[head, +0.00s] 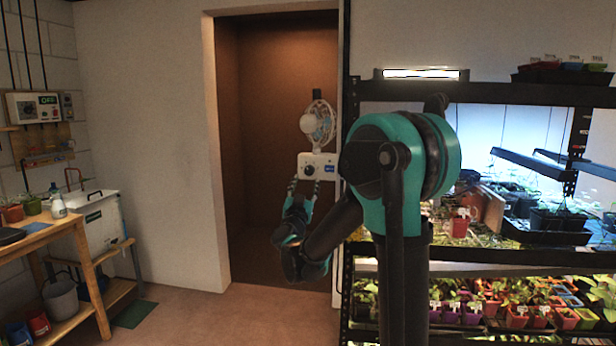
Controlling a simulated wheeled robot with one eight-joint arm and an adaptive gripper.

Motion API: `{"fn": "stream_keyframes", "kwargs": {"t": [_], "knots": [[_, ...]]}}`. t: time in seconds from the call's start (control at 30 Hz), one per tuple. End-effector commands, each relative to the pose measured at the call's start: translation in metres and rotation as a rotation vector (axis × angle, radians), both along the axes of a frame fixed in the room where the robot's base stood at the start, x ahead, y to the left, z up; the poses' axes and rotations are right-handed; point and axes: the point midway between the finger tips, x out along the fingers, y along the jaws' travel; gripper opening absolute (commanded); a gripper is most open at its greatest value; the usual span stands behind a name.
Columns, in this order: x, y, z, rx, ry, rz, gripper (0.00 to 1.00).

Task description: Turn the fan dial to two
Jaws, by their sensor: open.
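The fan (318,122) is a small white unit with a caged round head, mounted beside the black rack's left post. Its white control box (318,160) is below the head. A dark round dial (309,170) shows on the box's front, with a small blue label to its right. The dial's setting is too small to read. My gripper (304,187) is open, its fingers pointing up just below the box and the dial. I cannot tell whether a fingertip touches the box. My arm hides the area right of the box.
The black rack (348,240) with lit shelves and many potted seedlings fills the right side. A wooden bench (50,235) and a white bin (97,225) stand at the left. The floor between (190,310) is clear, before a brown recess.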

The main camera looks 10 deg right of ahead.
Motion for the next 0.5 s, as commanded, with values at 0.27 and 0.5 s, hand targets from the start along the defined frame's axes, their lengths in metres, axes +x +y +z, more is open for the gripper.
{"fn": "stream_keyframes", "kwargs": {"t": [0.27,0.5], "knots": [[0.036,-0.012,0.015,0.0,0.0,0.0,0.5],[0.045,-0.015,0.02,0.0,0.0,0.001,0.5]]}}
